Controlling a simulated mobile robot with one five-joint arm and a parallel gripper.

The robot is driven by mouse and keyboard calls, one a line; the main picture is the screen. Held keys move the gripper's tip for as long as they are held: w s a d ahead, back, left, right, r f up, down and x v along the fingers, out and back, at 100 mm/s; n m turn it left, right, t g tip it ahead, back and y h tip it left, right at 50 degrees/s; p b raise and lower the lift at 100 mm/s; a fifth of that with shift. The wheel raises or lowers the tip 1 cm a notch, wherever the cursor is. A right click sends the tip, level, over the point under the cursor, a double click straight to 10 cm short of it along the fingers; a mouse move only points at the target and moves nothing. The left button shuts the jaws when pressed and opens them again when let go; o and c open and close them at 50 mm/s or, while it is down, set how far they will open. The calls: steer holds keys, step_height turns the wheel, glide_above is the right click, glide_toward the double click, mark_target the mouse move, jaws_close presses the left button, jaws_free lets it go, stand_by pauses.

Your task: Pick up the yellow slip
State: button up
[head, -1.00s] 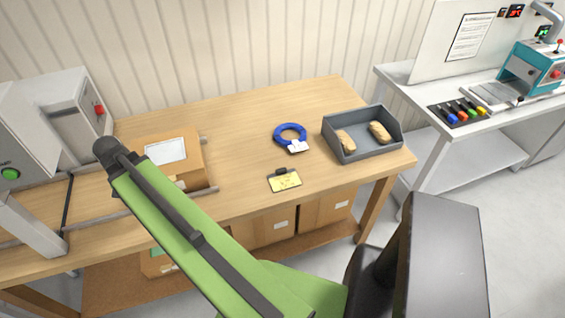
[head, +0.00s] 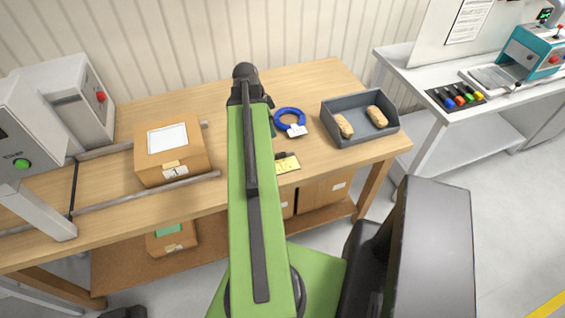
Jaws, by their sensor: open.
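The yellow slip (head: 288,163) lies flat on the wooden table (head: 330,88), near its front edge. A small dark clip-like piece shows at its back edge. My green arm reaches up the middle of the head view, just left of the slip, and may cover its left end. The arm's dark elbow is at the top, over the back of the table. My gripper cannot be made out; it is hidden behind the arm.
A blue ring (head: 290,117) with a white tag lies behind the slip. A grey tray (head: 347,101) with two tan wrapped pieces stands to the right. A cardboard box (head: 190,150) sits between rails at left. Bare table lies between slip and tray.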

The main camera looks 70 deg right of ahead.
steer(key=b, duration=1)
glide_above(280, 154)
steer(key=w, duration=0.1)
steer(key=f, duration=1.1)
steer(key=shift+a, duration=0.2)
steer(key=shift+r, duration=0.1)
steer(key=b+x, duration=0.5)
steer(key=shift+a+f, duration=0.2)
steer(key=shift+f, duration=0.1)
steer(key=shift+r, duration=0.2)
steer(key=shift+w, duration=0.1)
jaws_close()
